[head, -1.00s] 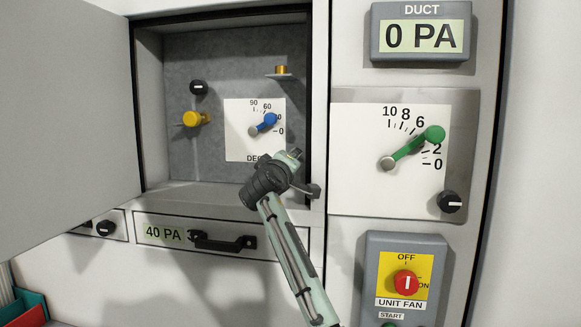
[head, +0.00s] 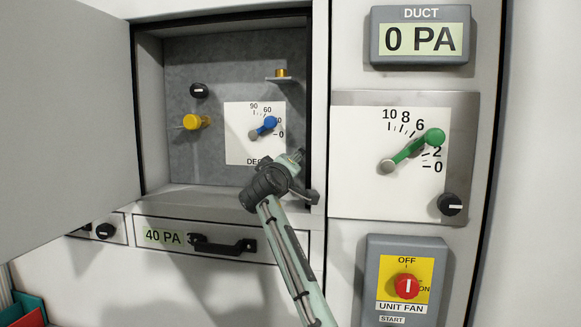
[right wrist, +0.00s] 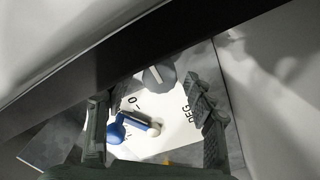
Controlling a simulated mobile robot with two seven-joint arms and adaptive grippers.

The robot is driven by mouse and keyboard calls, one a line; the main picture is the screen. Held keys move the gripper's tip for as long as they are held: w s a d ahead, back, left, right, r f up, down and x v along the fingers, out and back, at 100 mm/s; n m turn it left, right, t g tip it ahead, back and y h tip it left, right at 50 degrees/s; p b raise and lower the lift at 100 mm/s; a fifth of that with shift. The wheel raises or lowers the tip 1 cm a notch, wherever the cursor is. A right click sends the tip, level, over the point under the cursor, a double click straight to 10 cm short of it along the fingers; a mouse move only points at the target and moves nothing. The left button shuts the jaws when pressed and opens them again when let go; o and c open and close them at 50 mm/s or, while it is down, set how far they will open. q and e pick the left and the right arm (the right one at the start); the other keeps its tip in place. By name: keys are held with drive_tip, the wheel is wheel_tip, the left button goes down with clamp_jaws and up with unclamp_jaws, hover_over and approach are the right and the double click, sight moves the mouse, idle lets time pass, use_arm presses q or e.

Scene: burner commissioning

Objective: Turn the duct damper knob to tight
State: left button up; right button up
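No label in view names the duct damper knob. A dark round knob (right wrist: 158,76) with a pale pointer line shows in the right wrist view, beside the DEG dial plate's 0 corner. In the head view my right gripper hides that corner. My right gripper (head: 303,172) is at the dial's lower right, by the recess edge. In the right wrist view its fingers (right wrist: 152,100) are apart, with the knob beyond the gap and nothing held. A blue lever (head: 266,125) sits on the DEG plate (head: 236,142). No "tight" mark is readable. My left gripper is out of view.
A green lever (head: 415,149) with a black knob (head: 450,204) at lower right stands on the right panel. The recess holds another black knob (head: 199,90) and a yellow knob (head: 192,121). An open door (head: 65,110) blocks the left. A drawer handle (head: 222,245) sits below.

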drive_tip(key=s+a, duration=0.2)
drive_tip(key=s, duration=1)
drive_tip(key=shift+a, duration=0.15)
